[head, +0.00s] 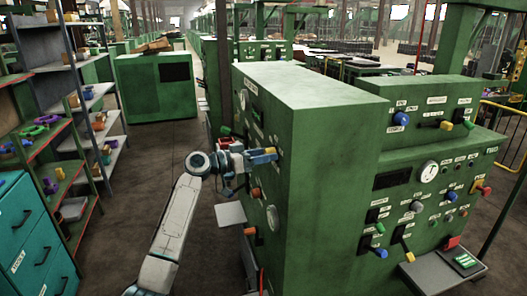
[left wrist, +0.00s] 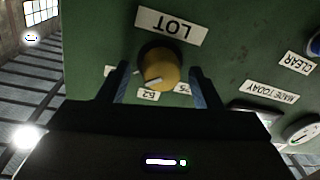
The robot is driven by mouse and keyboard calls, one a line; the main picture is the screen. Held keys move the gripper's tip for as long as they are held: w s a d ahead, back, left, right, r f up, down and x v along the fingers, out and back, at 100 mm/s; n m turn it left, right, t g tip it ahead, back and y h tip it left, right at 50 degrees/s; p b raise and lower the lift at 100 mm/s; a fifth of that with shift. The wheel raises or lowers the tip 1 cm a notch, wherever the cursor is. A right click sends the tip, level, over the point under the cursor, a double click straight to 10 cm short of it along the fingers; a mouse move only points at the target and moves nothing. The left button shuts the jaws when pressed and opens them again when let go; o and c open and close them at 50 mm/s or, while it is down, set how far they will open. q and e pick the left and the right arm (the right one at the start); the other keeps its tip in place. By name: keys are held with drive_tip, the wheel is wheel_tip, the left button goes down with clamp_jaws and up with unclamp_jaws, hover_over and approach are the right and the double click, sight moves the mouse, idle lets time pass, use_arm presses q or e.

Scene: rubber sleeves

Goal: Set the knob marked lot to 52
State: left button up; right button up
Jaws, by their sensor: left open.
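The lot knob (left wrist: 161,69) is a round orange-yellow knob on a green panel in the left wrist view. A white LOT label (left wrist: 170,25), upside down in this view, sits by it. Small number labels (left wrist: 148,95) lie around the knob, too small to read surely; a pale pointer mark on the knob faces the lower left, toward one of them. My left gripper (left wrist: 160,84) is open, one blue finger on each side of the knob, with a gap to the right finger. In the head view it (head: 262,157) reaches the cabinet's left face. My right gripper is not in view.
The green cabinet (head: 333,150) carries more knobs and levers on its left and front faces. A MADE TODAY label (left wrist: 271,92) and a dial (left wrist: 303,131) sit right of the knob. Shelves (head: 85,110) stand at the left, with open floor between.

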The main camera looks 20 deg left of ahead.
use_arm(q)
drive_tip(key=shift+w, duration=0.1)
drive_tip(key=c, duration=1)
drive_tip(key=shift+w+n+g, duration=0.1)
drive_tip(key=shift+n+g, duration=0.4)
drive_tip(key=shift+n, duration=4.1)
